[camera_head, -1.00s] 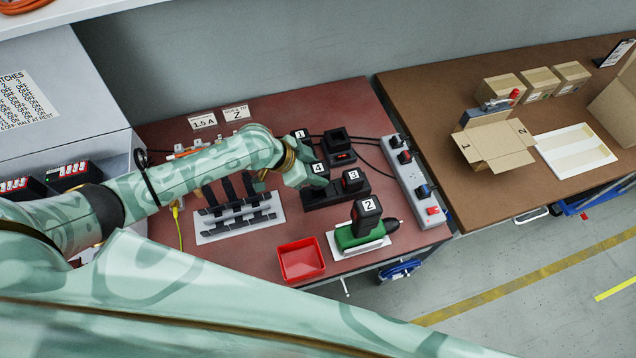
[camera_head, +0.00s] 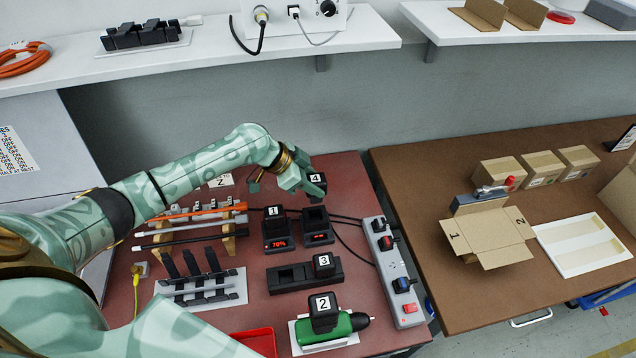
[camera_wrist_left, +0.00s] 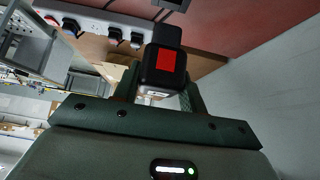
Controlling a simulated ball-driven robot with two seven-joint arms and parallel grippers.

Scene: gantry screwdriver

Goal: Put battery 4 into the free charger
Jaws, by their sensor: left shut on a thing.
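Battery 4 (camera_head: 317,187), a black block with a white "4" label, is held in my left gripper (camera_head: 308,184). In the left wrist view, battery 4 (camera_wrist_left: 165,68) shows a red square between the fingers. The free charger (camera_head: 318,226), black with a red-lit display and an empty top, stands just below battery 4 in the head view. The battery appears raised and apart from it; the exact gap cannot be told. Battery 1 (camera_head: 274,216) sits in the left charger (camera_head: 278,243), which reads 70%. My right gripper is not in view.
Battery 3 (camera_head: 323,262) sits in the right end of a black holder (camera_head: 290,280); its left part is empty. Battery 2 (camera_head: 322,306) is on a green screwdriver (camera_head: 340,328). A power strip (camera_head: 396,270) stands right, a tool rack (camera_head: 200,225) left, a red tray (camera_head: 257,342) in front.

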